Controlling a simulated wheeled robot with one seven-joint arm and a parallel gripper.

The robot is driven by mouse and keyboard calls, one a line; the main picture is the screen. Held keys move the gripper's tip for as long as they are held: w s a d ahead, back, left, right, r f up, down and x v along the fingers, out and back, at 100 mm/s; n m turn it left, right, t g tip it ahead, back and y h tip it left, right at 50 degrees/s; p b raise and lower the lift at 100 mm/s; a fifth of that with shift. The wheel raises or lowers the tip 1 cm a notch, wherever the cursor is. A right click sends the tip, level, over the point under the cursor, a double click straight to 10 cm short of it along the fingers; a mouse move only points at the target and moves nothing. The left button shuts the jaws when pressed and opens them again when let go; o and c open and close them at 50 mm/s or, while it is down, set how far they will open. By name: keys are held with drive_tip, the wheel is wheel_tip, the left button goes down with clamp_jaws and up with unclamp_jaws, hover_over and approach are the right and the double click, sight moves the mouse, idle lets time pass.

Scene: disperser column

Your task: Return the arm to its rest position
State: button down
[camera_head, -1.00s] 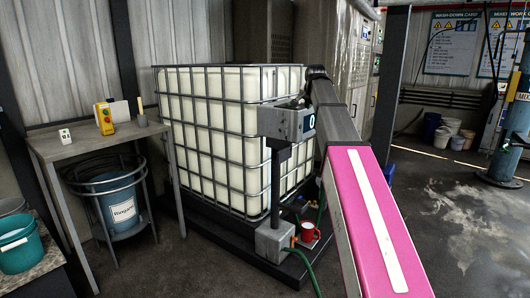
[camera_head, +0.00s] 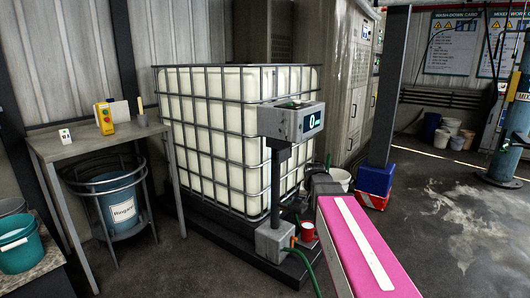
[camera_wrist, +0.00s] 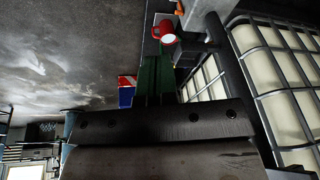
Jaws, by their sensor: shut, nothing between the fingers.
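My arm shows in the head view as a pink link with a white stripe, low at the right of the centre. In the wrist view my gripper (camera_wrist: 153,88) shows as dark green fingers close together, shut and empty. A red mug (camera_wrist: 166,32) lies beyond the fingertips in that view, apart from them. The mug also shows in the head view (camera_head: 308,232), on the dark base by the scale post. In the head view my gripper is hard to make out among the dark parts near the post.
A caged white tank (camera_head: 215,140) and a scale display (camera_head: 292,121) on a post stand close left of my arm. A table (camera_head: 100,146) stands at left. The floor at right is clear.

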drive_tip(key=s+f+n+g, duration=0.3)
drive_tip(key=s+f, duration=1.2)
drive_tip(key=s, duration=0.3)
drive_tip(key=shift+s, duration=0.1)
